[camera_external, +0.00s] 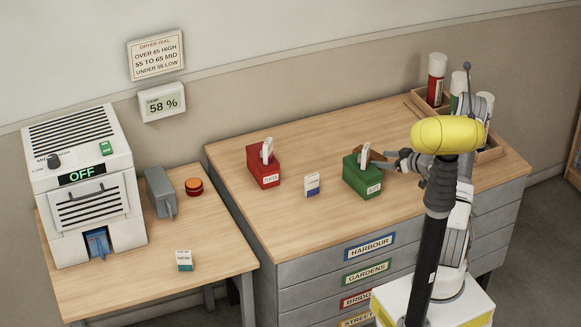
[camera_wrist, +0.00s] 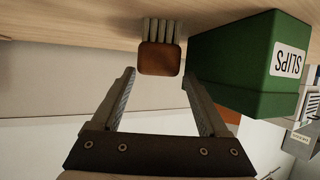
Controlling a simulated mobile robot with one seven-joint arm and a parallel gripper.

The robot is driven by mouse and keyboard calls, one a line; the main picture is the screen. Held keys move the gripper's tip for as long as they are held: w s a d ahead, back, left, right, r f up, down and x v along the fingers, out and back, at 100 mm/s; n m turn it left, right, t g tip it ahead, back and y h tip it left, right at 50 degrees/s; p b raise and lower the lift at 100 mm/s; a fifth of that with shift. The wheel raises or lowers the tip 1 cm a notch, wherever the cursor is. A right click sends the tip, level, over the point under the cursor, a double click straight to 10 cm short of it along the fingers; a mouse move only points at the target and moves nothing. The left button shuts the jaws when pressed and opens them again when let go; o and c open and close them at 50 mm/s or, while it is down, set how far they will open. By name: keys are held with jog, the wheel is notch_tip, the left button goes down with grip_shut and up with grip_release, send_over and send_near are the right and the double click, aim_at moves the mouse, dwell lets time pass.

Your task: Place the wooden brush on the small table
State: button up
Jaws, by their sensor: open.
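The wooden brush (camera_wrist: 160,57) is in the wrist view, a brown block with pale bristles towards the wooden worktop. It lies just ahead of my gripper (camera_wrist: 159,80), roughly in line with the gap between the fingertips. The fingers are apart with nothing between them. The green box labelled SLIPS (camera_wrist: 233,62) is close to the right finger. In the external view my gripper (camera_external: 392,160) is beside the green box, where a brown piece shows partly hidden; I cannot tell if it is the brush. The small table (camera_external: 110,290) is probably the lower one at left.
On the small table are a white machine (camera_external: 88,180) reading OFF, a grey device (camera_external: 159,192), a red button (camera_external: 194,187) and a small carton (camera_external: 184,261). The drawer cabinet's top also holds a red box (camera_external: 264,168), a small blue-white box (camera_external: 312,185) and a tray with bottles (camera_external: 437,80).

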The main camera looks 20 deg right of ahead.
aim_at(376, 156)
jog(key=x, duration=0.5)
jog(key=shift+w+r, duration=0.1)
jog(key=shift+w, duration=0.3)
grip_shut()
